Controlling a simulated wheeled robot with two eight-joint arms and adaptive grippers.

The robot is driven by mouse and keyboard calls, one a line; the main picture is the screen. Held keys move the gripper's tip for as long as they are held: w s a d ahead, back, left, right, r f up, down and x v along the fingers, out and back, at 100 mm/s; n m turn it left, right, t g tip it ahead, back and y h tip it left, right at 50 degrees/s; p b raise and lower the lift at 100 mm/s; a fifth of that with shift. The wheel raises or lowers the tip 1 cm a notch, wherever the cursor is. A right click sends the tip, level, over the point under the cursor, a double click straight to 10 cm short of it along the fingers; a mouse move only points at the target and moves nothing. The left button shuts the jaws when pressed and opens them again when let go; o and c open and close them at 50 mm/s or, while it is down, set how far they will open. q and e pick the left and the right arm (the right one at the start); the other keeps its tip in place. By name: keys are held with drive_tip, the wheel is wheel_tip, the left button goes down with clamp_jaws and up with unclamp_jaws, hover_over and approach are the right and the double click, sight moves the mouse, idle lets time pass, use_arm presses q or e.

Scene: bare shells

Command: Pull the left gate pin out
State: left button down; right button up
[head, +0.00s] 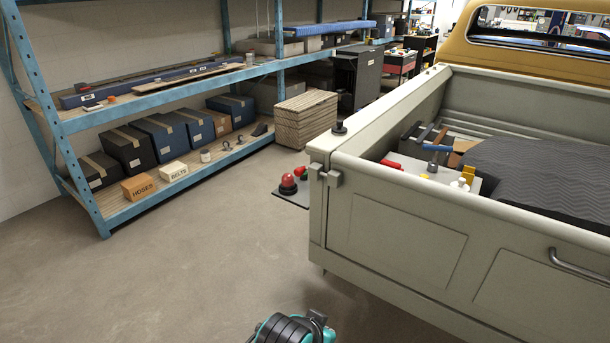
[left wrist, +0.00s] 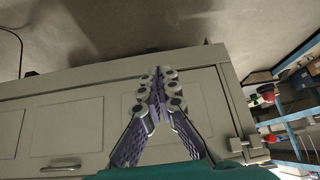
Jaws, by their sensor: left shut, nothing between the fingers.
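The pale truck tailgate (head: 400,235) is closed. In the left wrist view, the latch (left wrist: 245,150) is at the lower right; I cannot make out the pin clearly there. My left gripper (left wrist: 160,75) is shut and empty, its fingers pointing across the tailgate face, apart from the latch. My right gripper is in neither view.
A red-topped lamp (head: 288,183) sits on a small dark plate left of the truck corner. Blue shelving (head: 75,175) with boxes lines the wall. The truck bed holds tools and a dark ridged mat (head: 545,180). The floor (head: 190,270) between is clear. A teal and black part of my arm shows at the bottom.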

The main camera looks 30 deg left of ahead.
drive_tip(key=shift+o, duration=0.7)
use_arm(q)
drive_tip(key=w+a+r+m+t+y+p, duration=0.2)
drive_tip(key=w+a+r+m+y+p, duration=0.1)
drive_tip(key=w, duration=0.6)
drive_tip(key=w+a+r+m+t+y+p, duration=0.2)
drive_tip(key=w+a+r+m+y+p, duration=0.1)
drive_tip(key=w+a, duration=0.5)
drive_tip(key=w+a+r+m+t+y+p, duration=0.2)
drive_tip(key=w+a+r+p, duration=0.4)
drive_tip(key=w, duration=0.6)
drive_tip(key=shift+w+m+y+p, duration=0.25)
drive_tip(key=shift+m+y+p, duration=0.3)
drive_tip(key=shift+y, duration=0.65)
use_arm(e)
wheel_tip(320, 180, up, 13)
use_arm(q)
drive_tip(key=shift+a, duration=0.15)
drive_tip(key=b, duration=0.2)
approach(304, 170)
drive_tip(key=w, duration=0.3)
drive_tip(key=shift+w+d, duration=0.1)
drive_tip(key=shift+d, duration=0.2)
drive_tip(key=a, duration=0.3)
drive_tip(key=shift+f, duration=0.25)
drive_tip(key=shift+w+a, duration=0.1)
drive_tip(key=shift+a, duration=0.2)
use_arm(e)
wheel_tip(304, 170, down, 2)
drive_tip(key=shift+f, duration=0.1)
